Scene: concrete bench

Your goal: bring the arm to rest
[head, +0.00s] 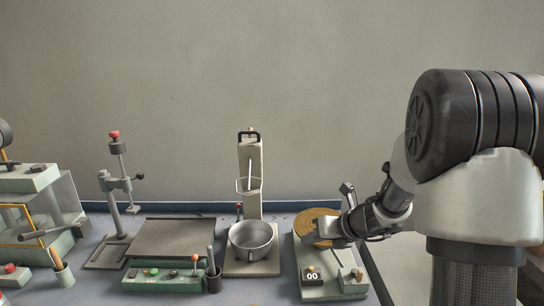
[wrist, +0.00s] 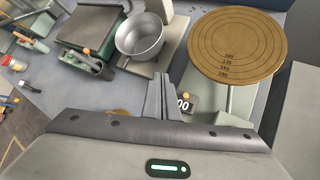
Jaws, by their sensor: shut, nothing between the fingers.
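My gripper (wrist: 164,98) shows in the wrist view with its fingers together and nothing between them. It hangs over the bench close to a small dark counter block reading 00 (wrist: 184,103); I cannot tell how far above it is. In the head view my arm comes in from the right, and its wrist end covers part of the round tan disc (head: 311,222). The fingertips are hard to make out there. The disc, marked with rings and numbers, shows whole in the wrist view (wrist: 238,40), to the right of the fingers.
A metal bowl (head: 252,240) stands on a mixer-like stand (head: 250,180) left of the disc. Further left are a green-based machine with a flat plate (head: 176,238), a red-knobbed upright stand (head: 118,180) and a glass-sided case (head: 42,205). The wall behind is bare.

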